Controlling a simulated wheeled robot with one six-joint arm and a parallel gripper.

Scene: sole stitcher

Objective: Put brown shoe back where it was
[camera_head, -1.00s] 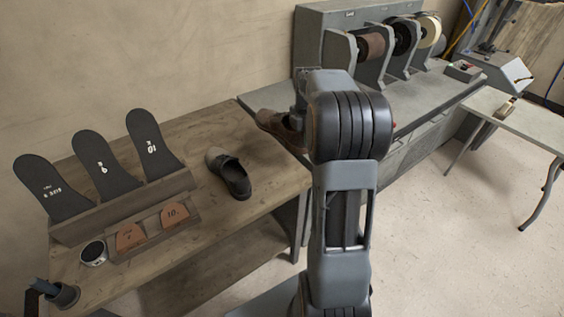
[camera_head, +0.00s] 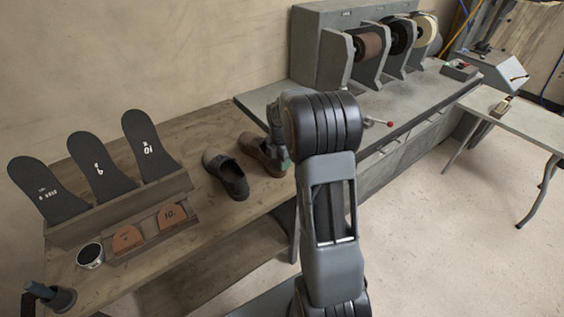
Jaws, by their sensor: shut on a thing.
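The brown shoe (camera_head: 257,150) is at the right end of the wooden bench (camera_head: 205,125), right beside a dark grey shoe (camera_head: 229,177). It looks low, at or very near the bench top; I cannot tell whether its sole touches. My gripper (camera_head: 277,147) is at the right side of the brown shoe and shut on it. My arm's wrist hides most of the fingers and the shoe's right edge. The dark shoe stands on the bench with its toe toward the wall.
A rack with several black sole templates (camera_head: 98,168) stands on the left of the bench, with brown heel pieces (camera_head: 172,215) before it. A round tin (camera_head: 90,255) is nearby. The grey grinding machine (camera_head: 320,60) adjoins the bench at the right.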

